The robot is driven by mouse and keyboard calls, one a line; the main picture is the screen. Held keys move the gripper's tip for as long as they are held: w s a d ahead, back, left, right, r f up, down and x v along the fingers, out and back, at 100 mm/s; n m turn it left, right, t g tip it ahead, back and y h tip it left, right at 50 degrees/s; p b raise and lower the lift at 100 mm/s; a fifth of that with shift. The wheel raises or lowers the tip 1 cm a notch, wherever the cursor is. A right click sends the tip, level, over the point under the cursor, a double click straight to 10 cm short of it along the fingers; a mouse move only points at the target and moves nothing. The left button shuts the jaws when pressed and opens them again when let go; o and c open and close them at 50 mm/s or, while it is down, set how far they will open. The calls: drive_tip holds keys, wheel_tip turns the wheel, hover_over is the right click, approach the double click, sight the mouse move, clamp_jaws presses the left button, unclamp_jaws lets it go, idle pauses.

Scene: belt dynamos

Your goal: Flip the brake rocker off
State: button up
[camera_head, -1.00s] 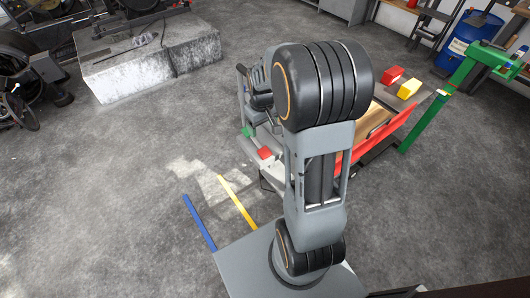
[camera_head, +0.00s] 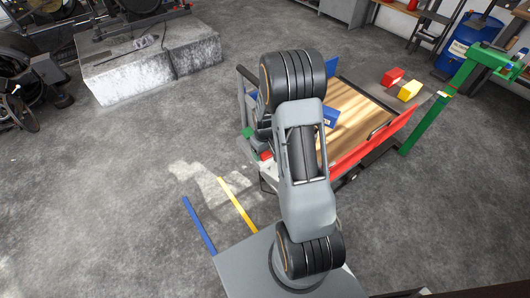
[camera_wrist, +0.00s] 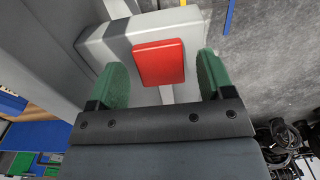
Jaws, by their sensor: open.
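A red, flat rocker-like block (camera_wrist: 159,62) sits on a light grey housing (camera_wrist: 120,42) in the wrist view. No label is readable, and I cannot tell which way it is tipped. My gripper (camera_wrist: 162,78) is open, with one green fingertip on each side of the red block and a gap to both. I cannot tell how far the fingertips are from the housing. In the head view, a small red piece (camera_head: 266,155) shows on the near left of the machine, beside my arm.
The machine has a wooden top (camera_head: 352,108) and a red side panel (camera_head: 375,143). A green post (camera_head: 425,122) stands to its right. Concrete blocks (camera_head: 150,65) lie at the back left. Blue (camera_head: 199,224) and yellow (camera_head: 238,206) bars lie on open floor.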

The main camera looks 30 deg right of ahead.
drive_tip(key=shift+f, duration=0.4)
